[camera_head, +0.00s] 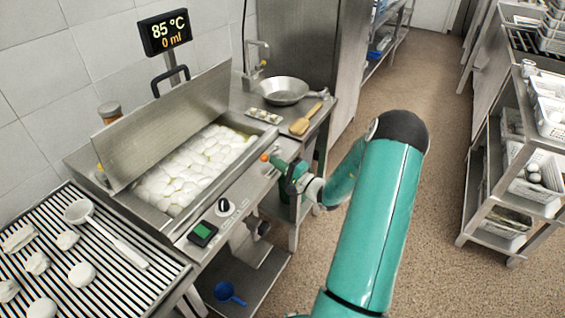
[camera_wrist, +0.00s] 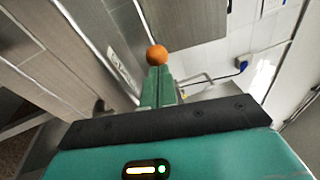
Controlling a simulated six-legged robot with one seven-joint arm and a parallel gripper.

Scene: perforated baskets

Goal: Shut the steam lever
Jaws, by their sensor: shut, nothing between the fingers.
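The steam lever's orange ball knob (camera_head: 264,157) shows at the front right of the steel cooker (camera_head: 185,225), just beyond my fingertips. The knob also shows in the wrist view (camera_wrist: 157,54), right above the fingertips. My gripper (camera_head: 275,161) is shut and empty, its green fingers pointing left at the knob. Its closed fingers stand upright in the wrist view (camera_wrist: 158,72). I cannot tell whether they touch the knob. The lever's stem is mostly hidden by the fingers.
The cooker's lid (camera_head: 165,125) stands raised over white dumplings in the basin. A black dial (camera_head: 224,207) and a small green screen (camera_head: 203,232) sit on the front panel. A display (camera_head: 165,32) reads 85 °C and 0 ml. The floor at right is clear up to the rack (camera_head: 515,150).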

